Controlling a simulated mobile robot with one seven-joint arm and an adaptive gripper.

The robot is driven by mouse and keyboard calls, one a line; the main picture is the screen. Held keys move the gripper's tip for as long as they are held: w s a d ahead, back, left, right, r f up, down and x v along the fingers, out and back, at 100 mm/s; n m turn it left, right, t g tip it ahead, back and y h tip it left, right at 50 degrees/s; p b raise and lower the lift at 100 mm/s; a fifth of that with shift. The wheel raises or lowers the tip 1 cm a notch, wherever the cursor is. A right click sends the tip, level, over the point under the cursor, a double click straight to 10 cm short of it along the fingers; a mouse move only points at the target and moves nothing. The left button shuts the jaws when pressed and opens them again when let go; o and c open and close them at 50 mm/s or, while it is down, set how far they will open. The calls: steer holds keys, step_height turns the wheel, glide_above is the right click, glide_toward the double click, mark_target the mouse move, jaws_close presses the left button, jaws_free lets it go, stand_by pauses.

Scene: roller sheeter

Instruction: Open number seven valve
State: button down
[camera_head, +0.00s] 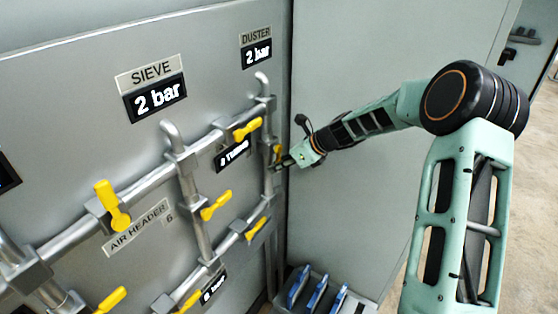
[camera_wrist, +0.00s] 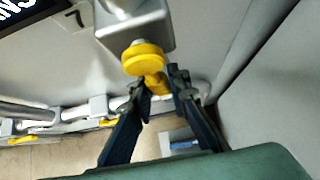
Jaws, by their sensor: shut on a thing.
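The yellow valve handle (camera_wrist: 143,57) hangs under a grey valve body (camera_wrist: 133,25) in the wrist view, with a "7" label (camera_wrist: 77,19) on the panel to its left. My gripper (camera_wrist: 161,82) is shut on the lower part of this yellow handle, one finger on each side. In the head view the same handle (camera_head: 277,152) is a small yellow piece on the rightmost vertical pipe, with my gripper (camera_head: 284,161) at it. My fingers partly hide the handle there.
Other yellow valve handles sit on nearby pipes, including one just left (camera_head: 247,129) and one below (camera_head: 256,228). A grey cabinet wall (camera_head: 370,70) stands close on the right. A box with blue-handled items (camera_head: 318,292) is on the floor below.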

stand_by(0.3)
steer(key=c, duration=1.8)
jaws_free()
steer(key=shift+s, duration=0.1)
steer(key=v, duration=1.2)
